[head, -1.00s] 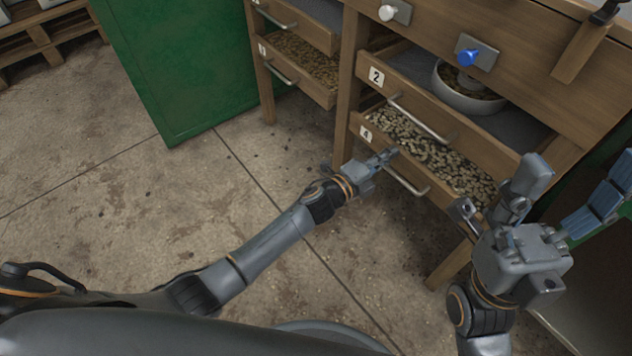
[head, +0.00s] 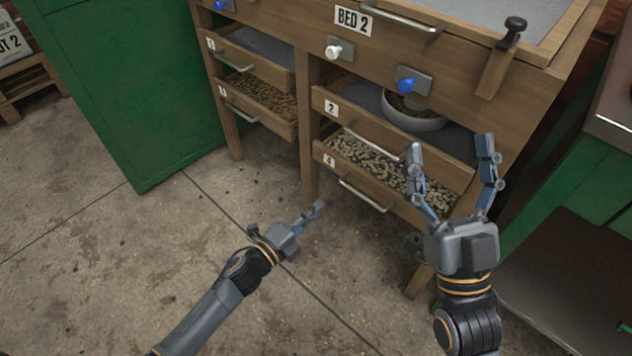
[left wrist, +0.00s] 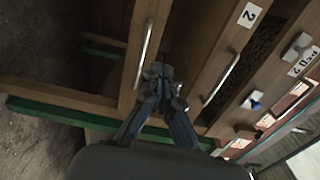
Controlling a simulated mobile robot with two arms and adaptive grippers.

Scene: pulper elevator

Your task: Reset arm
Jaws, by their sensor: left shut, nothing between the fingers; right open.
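My left gripper (head: 312,212) is shut and empty. It is held over the concrete floor, in front of the wooden cabinet's leg and left of drawer 4's handle. Its closed fingers also show in the left wrist view (left wrist: 160,85), with drawer handles beyond them. My right gripper (head: 450,155) is open and empty, with its fingers spread and pointing up in the picture. It shows in front of the right end of drawers 2 and 4 and hides part of them.
The wooden cabinet (head: 345,70) has open drawers. Drawer 4 (head: 375,165) holds pale beans, and a bowl (head: 415,118) stands in drawer 2. A blue knob (head: 406,86) and a white knob (head: 333,52) are above. A green cabinet (head: 120,90) stands left. The floor (head: 110,260) is clear.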

